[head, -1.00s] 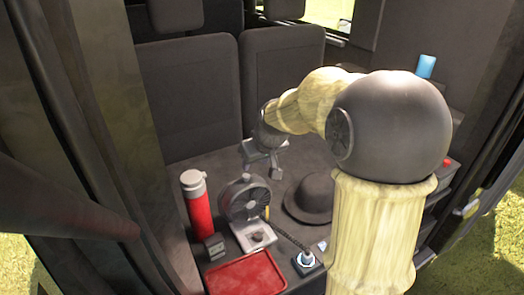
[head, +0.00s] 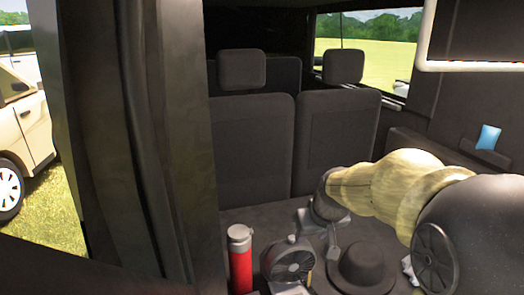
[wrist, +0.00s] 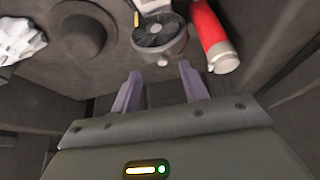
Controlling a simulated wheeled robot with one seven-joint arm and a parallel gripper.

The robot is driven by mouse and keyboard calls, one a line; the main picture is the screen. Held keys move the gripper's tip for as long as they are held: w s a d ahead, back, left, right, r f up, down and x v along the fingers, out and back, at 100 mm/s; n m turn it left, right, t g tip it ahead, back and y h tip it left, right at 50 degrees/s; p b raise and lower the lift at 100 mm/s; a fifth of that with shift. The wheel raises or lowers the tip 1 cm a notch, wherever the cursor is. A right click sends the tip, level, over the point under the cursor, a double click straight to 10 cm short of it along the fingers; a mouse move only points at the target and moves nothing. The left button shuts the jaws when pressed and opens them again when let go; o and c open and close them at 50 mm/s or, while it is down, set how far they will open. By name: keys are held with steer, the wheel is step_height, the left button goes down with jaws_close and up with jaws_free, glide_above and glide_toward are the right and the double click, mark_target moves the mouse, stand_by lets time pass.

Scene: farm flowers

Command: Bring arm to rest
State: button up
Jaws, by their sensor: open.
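My arm reaches in from the lower right of the head view into the back of a vehicle. My gripper (head: 322,238) hangs above the dark cargo floor, behind the fan and the hat. In the wrist view my gripper (wrist: 159,92) shows two purple-grey fingers spread apart with nothing between them. The fan (wrist: 160,40) lies beyond the fingertips, apart from them. In the head view the fan (head: 290,262) stands beside a red flask.
The red flask (head: 241,262) stands left of the fan; a black hat (head: 364,268) lies to the right. A crumpled white item (wrist: 20,42) lies near the hat. Seats (head: 250,150) close off the back. A blue object (head: 488,137) sits on the right side ledge. A dark pillar (head: 170,150) bounds the left.

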steer(key=s+a+f+g+p, duration=0.1)
steer(key=s+f+p, duration=0.1)
steer(key=s, duration=0.5)
steer(key=s+f+m+g+p, duration=0.1)
steer(key=s+f+p, duration=0.1)
steer(key=s, duration=0.4)
steer(key=shift+s+a+m+h+p, duration=0.3)
steer(key=shift+s+a+h+p, duration=0.1)
steer(key=shift+p, duration=0.5)
